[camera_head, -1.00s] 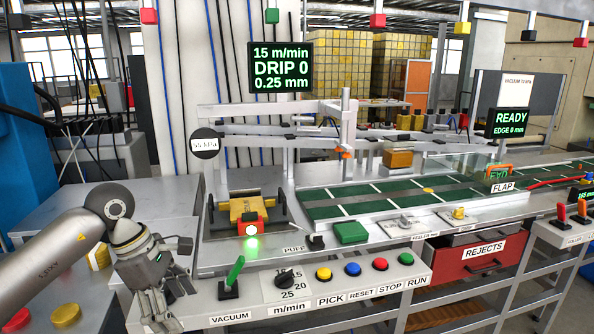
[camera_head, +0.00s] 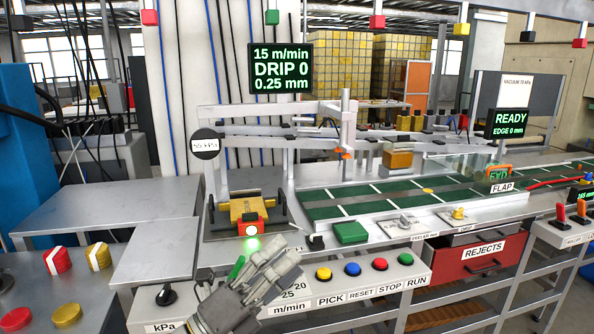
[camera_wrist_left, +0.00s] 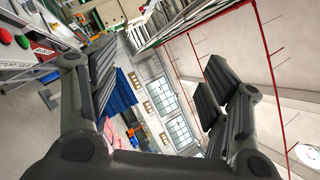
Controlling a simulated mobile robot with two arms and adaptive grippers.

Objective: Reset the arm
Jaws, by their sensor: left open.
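My left gripper (camera_head: 278,270) is in the head view, in front of the control panel (camera_head: 400,278). It covers part of the panel's left half, including the vacuum label and most of the speed knob. Its fingers point up and to the right. The left wrist view shows the two fingers (camera_wrist_left: 160,88) spread wide apart with nothing between them. The green lever (camera_head: 237,268) shows just left of the fingers, its base hidden. I cannot tell whether the gripper touches the panel. My right gripper is in neither view.
Behind are a yellow-black fixture (camera_head: 245,208) with a green light and the green conveyor (camera_head: 380,195). Bare grey tabletops (camera_head: 110,215) lie to the left.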

